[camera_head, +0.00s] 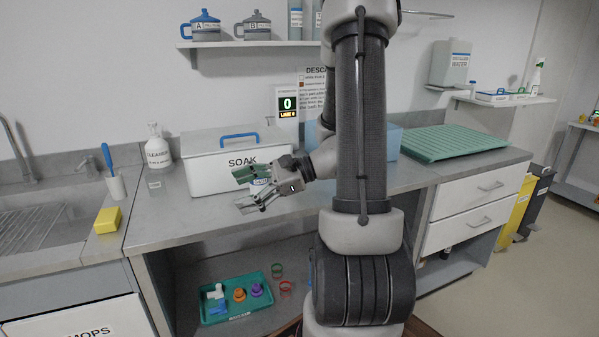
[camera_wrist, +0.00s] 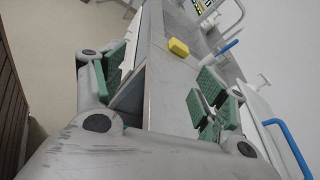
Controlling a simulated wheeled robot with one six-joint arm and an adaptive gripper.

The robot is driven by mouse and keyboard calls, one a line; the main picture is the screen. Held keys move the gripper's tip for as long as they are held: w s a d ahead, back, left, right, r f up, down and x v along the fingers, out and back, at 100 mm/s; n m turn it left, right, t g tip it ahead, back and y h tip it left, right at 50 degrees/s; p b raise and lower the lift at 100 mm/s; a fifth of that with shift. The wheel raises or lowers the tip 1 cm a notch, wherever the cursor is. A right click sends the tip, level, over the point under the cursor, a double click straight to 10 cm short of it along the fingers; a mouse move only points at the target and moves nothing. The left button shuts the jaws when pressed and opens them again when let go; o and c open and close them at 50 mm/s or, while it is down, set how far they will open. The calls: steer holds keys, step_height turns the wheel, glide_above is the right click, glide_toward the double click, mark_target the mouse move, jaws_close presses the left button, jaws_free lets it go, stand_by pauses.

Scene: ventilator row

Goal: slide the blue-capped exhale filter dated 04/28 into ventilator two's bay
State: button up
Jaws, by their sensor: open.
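My gripper (camera_head: 243,190) is open and empty above the grey counter, in front of the white SOAK box. Its spread green-padded fingers also show in the wrist view (camera_wrist: 157,85), with nothing between them. No ventilator and no filter that I can make out as dated 04/28 shows in either view. A teal tray (camera_head: 252,307) on the low shelf under the counter holds a white piece (camera_head: 215,291), a blue piece (camera_head: 218,308), an orange piece (camera_head: 239,295) and a purple piece (camera_head: 256,290). Any dates on them are too small to read.
The SOAK box (camera_head: 215,174) has a blue handle. A yellow sponge (camera_head: 107,220) lies by the sink; it also shows in the wrist view (camera_wrist: 178,47). A green ribbed mat (camera_head: 450,142) lies at right. Green (camera_head: 277,270) and red (camera_head: 286,289) rings sit beside the tray.

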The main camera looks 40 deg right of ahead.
steer(key=s+a+r+n+g+h, duration=0.2)
steer(key=s+a+n+g+h, duration=0.15)
steer(key=s+n+g, duration=0.55)
steer(key=s+d+r+n+t+h, duration=0.5)
steer(key=s+d+r+n+h, duration=0.1)
steer(key=d+n+h, duration=0.3)
steer(key=shift+s+d+r+n+t, duration=0.2)
steer(key=shift+r+n+t, duration=0.25)
steer(key=shift+n, duration=0.45)
steer(key=shift+a, duration=0.1)
